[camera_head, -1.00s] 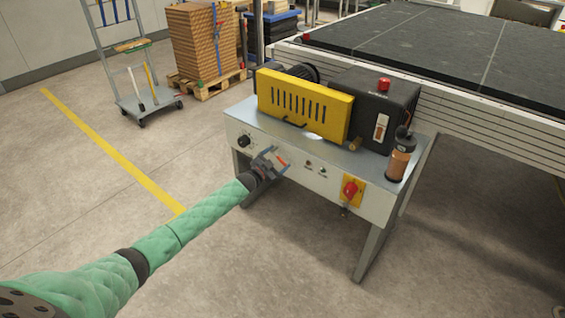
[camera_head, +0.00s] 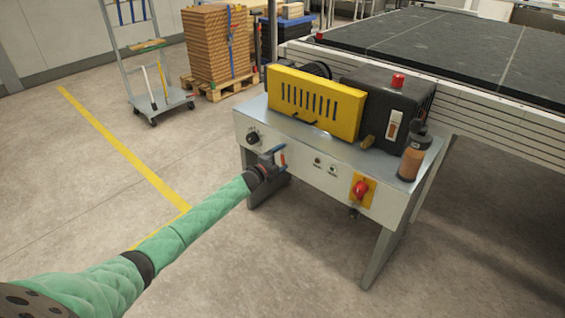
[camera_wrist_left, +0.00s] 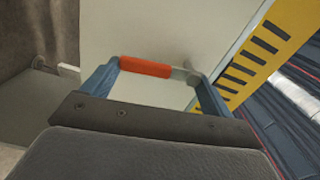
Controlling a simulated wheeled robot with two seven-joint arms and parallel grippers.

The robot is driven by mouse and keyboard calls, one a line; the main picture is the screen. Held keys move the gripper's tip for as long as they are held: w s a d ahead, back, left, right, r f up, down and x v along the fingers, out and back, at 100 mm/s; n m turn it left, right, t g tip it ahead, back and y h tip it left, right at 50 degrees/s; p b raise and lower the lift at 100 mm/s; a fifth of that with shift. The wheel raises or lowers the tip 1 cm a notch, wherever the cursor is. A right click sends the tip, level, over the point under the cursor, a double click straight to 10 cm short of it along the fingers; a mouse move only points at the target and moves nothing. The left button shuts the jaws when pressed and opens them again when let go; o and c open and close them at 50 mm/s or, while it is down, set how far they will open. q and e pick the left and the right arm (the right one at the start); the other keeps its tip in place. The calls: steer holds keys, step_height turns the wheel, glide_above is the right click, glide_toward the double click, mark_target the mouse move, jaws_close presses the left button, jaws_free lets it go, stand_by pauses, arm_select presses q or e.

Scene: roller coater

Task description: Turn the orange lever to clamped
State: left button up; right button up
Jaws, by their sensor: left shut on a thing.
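The orange lever (camera_head: 283,156) is on the pale front panel of the roller coater (camera_head: 310,183), left of its two small buttons. In the left wrist view the orange lever (camera_wrist_left: 146,67) spans between the two blue-grey fingers, with a metal pivot at its right end. My left gripper (camera_head: 279,158) is at the front panel, shut on the lever, and it also shows in the left wrist view (camera_wrist_left: 155,80). Part of the lever is hidden by the gripper in the head view. My right gripper is not in view.
A black knob (camera_head: 252,137) is left of the lever. A red rotary switch on a yellow plate (camera_head: 361,190) is to the right. A yellow guard (camera_head: 315,103) and a brown bottle (camera_head: 413,158) stand on the machine top. Floor in front is clear.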

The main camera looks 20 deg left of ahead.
arm_select(q)
steer(key=shift+a+f+m+b, duration=0.2)
steer(key=shift+m+b, duration=0.15)
steer(key=shift+m, duration=0.45)
steer(key=o, duration=1.2)
steer(key=shift+a, duration=0.1)
steer(key=v, duration=0.7)
steer(key=shift+s, duration=0.3)
steer(key=shift+a, duration=0.1)
